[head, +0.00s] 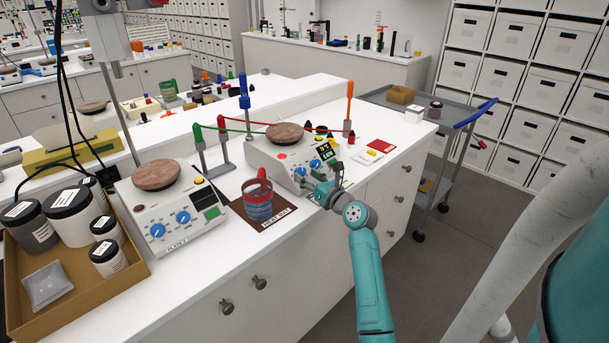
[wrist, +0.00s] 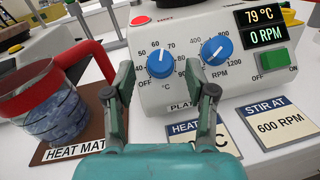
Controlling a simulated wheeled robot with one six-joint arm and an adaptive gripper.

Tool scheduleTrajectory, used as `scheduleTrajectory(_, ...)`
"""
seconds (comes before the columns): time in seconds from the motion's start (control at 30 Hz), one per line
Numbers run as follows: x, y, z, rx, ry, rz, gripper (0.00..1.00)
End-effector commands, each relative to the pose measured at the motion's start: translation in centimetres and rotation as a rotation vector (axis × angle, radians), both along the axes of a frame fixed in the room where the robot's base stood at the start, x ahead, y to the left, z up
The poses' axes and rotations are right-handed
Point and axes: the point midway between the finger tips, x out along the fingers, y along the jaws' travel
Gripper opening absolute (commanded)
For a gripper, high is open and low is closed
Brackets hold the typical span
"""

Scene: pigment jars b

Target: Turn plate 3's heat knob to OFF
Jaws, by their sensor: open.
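The hot plate (head: 283,157) under my gripper has two blue knobs on its white front panel. In the wrist view its heat knob (wrist: 160,63), marked °C, has its white line pointing roughly up, between 60 and 70. The RPM knob (wrist: 216,50) is to its right. The display (wrist: 265,26) reads 79 °C and 0 RPM. My gripper (wrist: 170,82) is open and empty, its fingers spread in front of and below the heat knob, apart from it. It also shows in the head view (head: 324,187). The plate's number is hidden behind a finger.
A red-handled beaker (wrist: 44,105) stands on the heat mat (wrist: 70,151), left of my gripper. A green switch (wrist: 264,61) is right of the knobs. Cards (wrist: 276,122) lie in front. Another hot plate (head: 173,210) stands left, beside a tray of jars (head: 130,283).

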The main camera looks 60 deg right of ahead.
Motion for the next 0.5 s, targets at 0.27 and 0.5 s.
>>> scheduleTrajectory(0.27, 1.8, -0.7, 0.0, 0.000, -0.001, 0.000, 0.56)
scheduleTrajectory(0.5, 1.8, -0.7, 0.0, 0.000, -0.001, 0.000, 0.56)
